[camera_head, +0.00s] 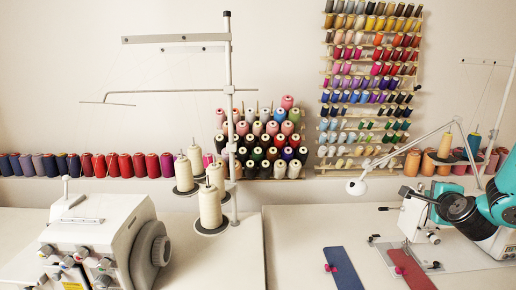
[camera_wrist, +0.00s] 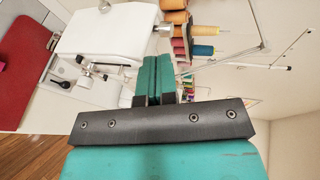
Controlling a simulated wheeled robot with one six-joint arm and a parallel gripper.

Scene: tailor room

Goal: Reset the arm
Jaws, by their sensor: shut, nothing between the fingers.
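My gripper (camera_wrist: 155,70) shows in the wrist view with its two teal fingers together and nothing between them. It points toward a white sewing machine (camera_wrist: 105,32) and thread spools, and I see it touching nothing. In the head view, part of my teal and black arm comes in at the right edge, in front of the right sewing machine (camera_head: 412,218). I cannot make out the fingertips in that view.
A white overlock machine (camera_head: 95,238) stands on the left table, with cone spools (camera_head: 210,207) behind it. A blue strip (camera_head: 343,268) and a red strip (camera_head: 410,268) lie on the right table, each with a pink item. A lamp (camera_head: 357,187) stands near the wall.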

